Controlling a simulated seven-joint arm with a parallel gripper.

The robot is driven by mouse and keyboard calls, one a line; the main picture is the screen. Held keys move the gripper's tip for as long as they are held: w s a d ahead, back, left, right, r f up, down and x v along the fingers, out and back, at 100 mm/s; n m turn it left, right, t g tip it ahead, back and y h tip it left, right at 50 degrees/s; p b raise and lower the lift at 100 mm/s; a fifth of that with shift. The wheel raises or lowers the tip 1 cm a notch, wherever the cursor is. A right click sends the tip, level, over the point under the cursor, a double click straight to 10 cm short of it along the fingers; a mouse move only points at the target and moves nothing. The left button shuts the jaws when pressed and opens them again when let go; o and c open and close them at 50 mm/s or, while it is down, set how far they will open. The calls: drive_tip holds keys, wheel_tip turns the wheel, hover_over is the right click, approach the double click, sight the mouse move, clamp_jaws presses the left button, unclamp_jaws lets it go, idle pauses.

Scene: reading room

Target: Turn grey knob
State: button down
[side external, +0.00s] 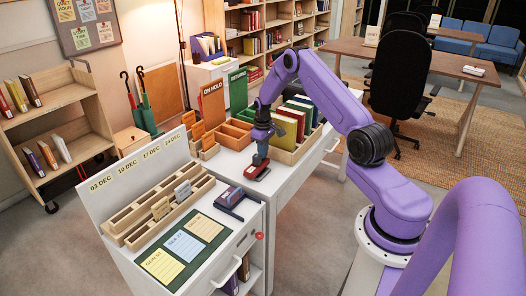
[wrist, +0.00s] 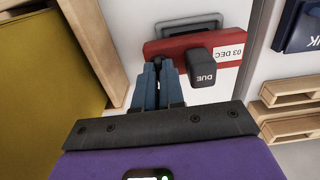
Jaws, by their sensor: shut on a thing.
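A red date stamp (side external: 257,173) sits on the white counter below my gripper. In the wrist view the stamp (wrist: 222,44) has a white label reading "03 DEC" and a dark grey block (wrist: 201,67) marked "DUE". My gripper (side external: 260,158) points down at the stamp. In the wrist view its blue-grey fingers (wrist: 161,70) are close together at the stamp's left part, left of the DUE block. They are shut on a small dark part there, which appears to be the grey knob (wrist: 168,57); the fingers hide most of it.
A wooden bin of books (side external: 291,125) stands behind the gripper, close by. A dark blue stamp (side external: 229,197) on its pad and a wooden card rack (side external: 160,210) lie to the front left. Orange trays (side external: 235,132) stand behind. Bare counter lies around the red stamp.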

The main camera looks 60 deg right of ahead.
drive_tip(key=c, duration=1.5)
unclamp_jaws()
wheel_tip(320, 180, up, 17)
drive_tip(key=shift+r, duration=0.2)
